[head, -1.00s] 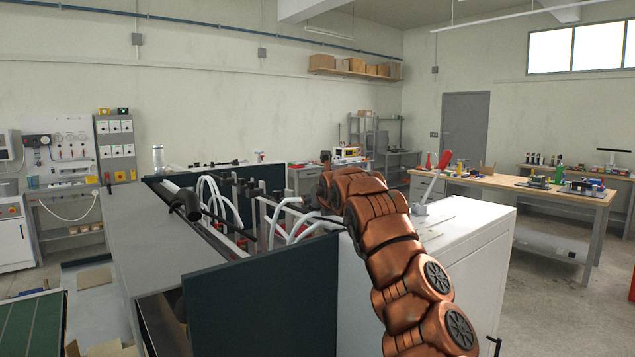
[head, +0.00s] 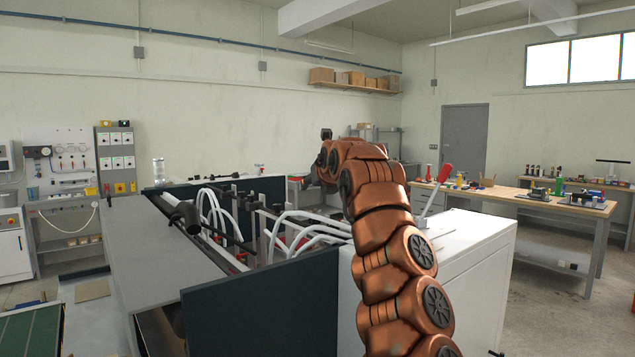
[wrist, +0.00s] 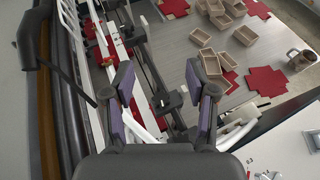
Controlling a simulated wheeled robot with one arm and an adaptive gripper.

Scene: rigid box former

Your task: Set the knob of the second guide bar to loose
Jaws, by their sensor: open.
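My gripper (wrist: 160,80) is open and empty in the wrist view, its two pads apart over the inside of the machine. Between and below the pads run dark guide bars with black clamp pieces (wrist: 168,100) on them. I cannot tell which bar is the second or how its knob is set. In the head view, dark bars with small black fittings (head: 262,206) cross the open machine, left of my arm. My gripper's fingers cannot be made out in the head view.
The machine has a dark side panel (head: 260,305) and a white cabinet (head: 445,255) with a red-handled lever (head: 445,172). White curved tubes (head: 305,235) stand near my arm. The wrist view shows small tan boxes (wrist: 210,65) and red flat blanks (wrist: 265,80) on a grey surface.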

